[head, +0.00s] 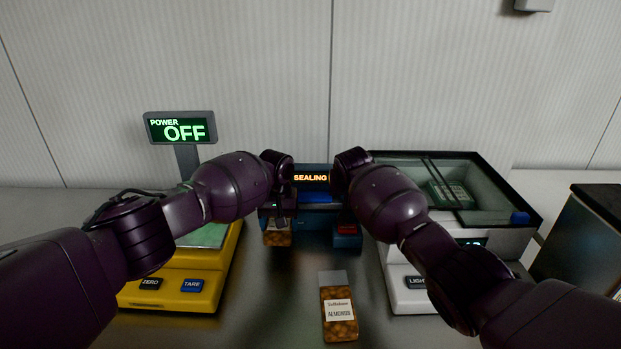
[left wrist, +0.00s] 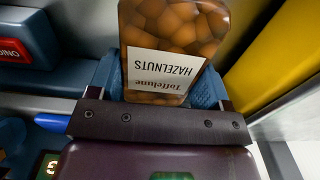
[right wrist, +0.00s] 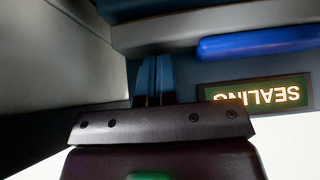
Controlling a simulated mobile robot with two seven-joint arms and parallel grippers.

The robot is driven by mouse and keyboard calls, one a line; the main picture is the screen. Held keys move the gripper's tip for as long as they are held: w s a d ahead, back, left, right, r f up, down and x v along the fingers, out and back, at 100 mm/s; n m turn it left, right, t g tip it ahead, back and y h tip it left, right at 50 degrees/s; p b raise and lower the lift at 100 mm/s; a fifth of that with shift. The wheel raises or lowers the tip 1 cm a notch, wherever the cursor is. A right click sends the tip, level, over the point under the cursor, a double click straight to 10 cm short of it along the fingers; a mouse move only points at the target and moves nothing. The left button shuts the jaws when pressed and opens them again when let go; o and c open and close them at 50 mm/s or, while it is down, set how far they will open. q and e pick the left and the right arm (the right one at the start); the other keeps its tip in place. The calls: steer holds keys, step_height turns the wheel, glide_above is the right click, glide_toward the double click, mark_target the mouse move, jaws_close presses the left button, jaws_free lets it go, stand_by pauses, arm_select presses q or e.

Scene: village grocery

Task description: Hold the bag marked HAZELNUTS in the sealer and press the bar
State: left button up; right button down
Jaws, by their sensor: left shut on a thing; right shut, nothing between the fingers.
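The hazelnut bag (left wrist: 178,32), with its HAZELNUTS label upside down in the left wrist view, is gripped by my left gripper (left wrist: 160,82). In the head view the bag (head: 277,238) hangs at the left front of the sealer, partly hidden by my left gripper (head: 279,217). The sealer's display (head: 310,178) reads SEALING. Its blue bar (head: 316,197) lies below the display. My right gripper (right wrist: 153,78) is shut and empty at the sealer's right side. The blue bar (right wrist: 270,42) shows beside it; I cannot tell whether they touch.
An ALMONDS bag (head: 339,313) lies on the counter in front. A yellow scale (head: 170,297) stands left, its display (head: 181,128) reading POWER OFF. A white, glass-topped case (head: 410,298) stands right.

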arm_select(q)
steer(key=shift+w+r, duration=0.1)
arm_select(e)
steer(key=shift+s+f, duration=0.3)
steer(key=shift+f, duration=0.3)
arm_select(q)
steer(key=shift+f, duration=0.2)
arm_select(e)
steer(key=shift+w+r, duration=0.2)
steer(key=shift+r, duration=1.8)
steer(key=shift+r, duration=0.15)
